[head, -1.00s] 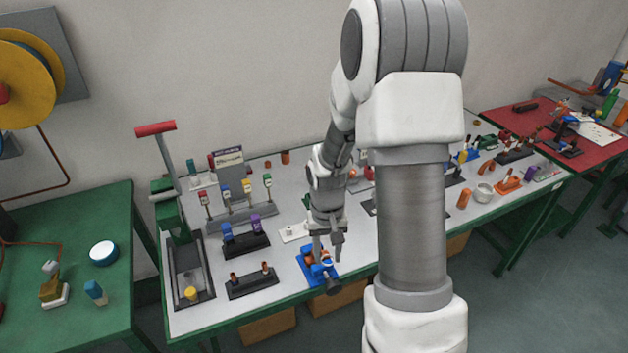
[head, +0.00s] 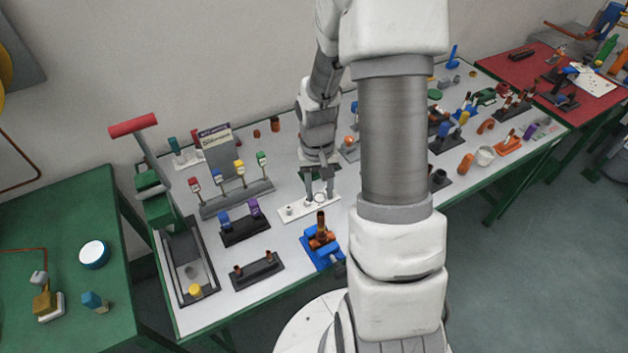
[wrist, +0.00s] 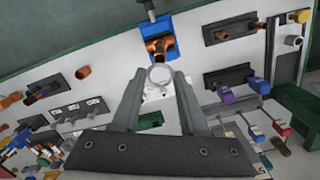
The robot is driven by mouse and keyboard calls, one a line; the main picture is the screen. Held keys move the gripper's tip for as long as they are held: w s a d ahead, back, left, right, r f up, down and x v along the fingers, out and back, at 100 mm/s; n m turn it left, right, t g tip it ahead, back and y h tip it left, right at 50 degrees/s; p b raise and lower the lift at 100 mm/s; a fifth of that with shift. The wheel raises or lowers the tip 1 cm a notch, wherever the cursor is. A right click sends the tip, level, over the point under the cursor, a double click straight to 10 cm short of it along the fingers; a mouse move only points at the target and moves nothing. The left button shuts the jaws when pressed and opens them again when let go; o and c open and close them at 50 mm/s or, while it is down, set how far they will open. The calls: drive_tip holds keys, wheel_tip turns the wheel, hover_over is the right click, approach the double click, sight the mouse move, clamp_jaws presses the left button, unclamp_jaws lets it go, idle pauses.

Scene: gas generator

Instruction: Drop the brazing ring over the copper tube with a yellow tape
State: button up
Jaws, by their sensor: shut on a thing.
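My gripper (head: 320,195) is low over a white plate (head: 292,212) in the head view. In the wrist view my gripper (wrist: 160,80) is shut on a pale grey ring (wrist: 160,67), held between the fingertips. The ring lies over the white plate in that view; whether it touches the plate is unclear. A copper tube (head: 321,219) stands upright in a blue fixture (head: 318,259) in front of the gripper. The fixture also shows in the wrist view (wrist: 157,23), beyond the ring. I cannot make out yellow tape on this tube.
A dark block with two short copper tubes (head: 257,272) lies left of the fixture. A rack with several coloured valves (head: 237,198) stands behind. A white cup (head: 485,156) and more parts lie to the right. Bare table shows around the white plate.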

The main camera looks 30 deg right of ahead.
sight(321, 214)
idle(0.5)
drive_tip(key=shift+s+f+b, duration=0.15)
drive_tip(key=shift+f+b, duration=0.95)
drive_tip(key=shift+f, duration=0.1)
drive_tip(key=shift+s+f+b, duration=0.1)
drive_tip(key=shift+f+b, duration=0.95)
drive_tip(key=shift+f, duration=0.15)
drive_tip(key=shift+f+b, duration=1.05)
drive_tip(key=o, duration=0.9)
